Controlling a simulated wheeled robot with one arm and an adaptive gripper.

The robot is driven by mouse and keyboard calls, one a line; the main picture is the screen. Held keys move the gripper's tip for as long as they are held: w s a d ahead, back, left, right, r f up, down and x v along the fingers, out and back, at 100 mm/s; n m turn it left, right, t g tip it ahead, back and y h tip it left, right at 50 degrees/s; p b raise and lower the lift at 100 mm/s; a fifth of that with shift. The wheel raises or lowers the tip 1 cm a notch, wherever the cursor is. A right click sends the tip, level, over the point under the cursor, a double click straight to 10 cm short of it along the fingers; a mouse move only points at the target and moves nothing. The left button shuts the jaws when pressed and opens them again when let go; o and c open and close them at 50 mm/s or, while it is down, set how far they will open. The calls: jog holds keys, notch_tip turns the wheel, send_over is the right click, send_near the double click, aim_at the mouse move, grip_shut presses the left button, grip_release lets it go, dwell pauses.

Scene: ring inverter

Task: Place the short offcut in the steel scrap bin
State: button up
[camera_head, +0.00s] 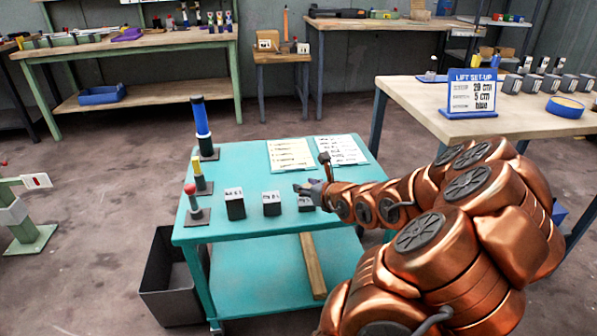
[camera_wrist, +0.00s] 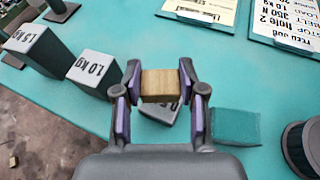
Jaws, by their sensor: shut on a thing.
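My gripper (camera_head: 312,190) is over the right part of the teal cart top in the head view. In the wrist view, my gripper (camera_wrist: 160,80) is shut on a short wooden block (camera_wrist: 161,88), which looks like the short offcut, with one finger at each side. A grey weight shows partly behind and below the block, and I cannot tell whether they touch. The block is not clear in the head view. The dark grey open scrap bin (camera_head: 168,280) stands on the floor at the left of the cart; its inside looks empty.
The teal cart (camera_head: 240,165) carries several labelled weights (camera_head: 235,204), colored posts (camera_head: 202,130) and two paper sheets (camera_head: 291,155). In the wrist view, a teal block (camera_wrist: 236,128) lies right of my gripper. A long plank (camera_head: 313,265) rests on the lower shelf.

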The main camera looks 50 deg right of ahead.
jog(key=shift+w+d+r+p, duration=0.25)
jog(key=shift+w+d+p, duration=0.05)
jog(key=shift+w+p, duration=0.1)
jog(key=w+d+p, duration=0.1)
jog(key=w+d, duration=0.2)
jog(key=w+d+f, duration=0.1)
jog(key=w+d, duration=0.2)
jog(key=w+d+p, duration=0.1)
jog(key=w+d, duration=0.2)
jog(key=d, duration=0.1)
jog(key=shift+w+f+p, duration=0.1)
jog(key=shift+f+p, duration=0.2)
jog(key=shift+f, duration=0.1)
jog(key=shift+f+b, duration=0.4)
jog(key=shift+f, duration=1.4)
jog(key=shift+w+f, duration=0.1)
jog(key=o, duration=0.8)
jog(key=shift+c, duration=0.2)
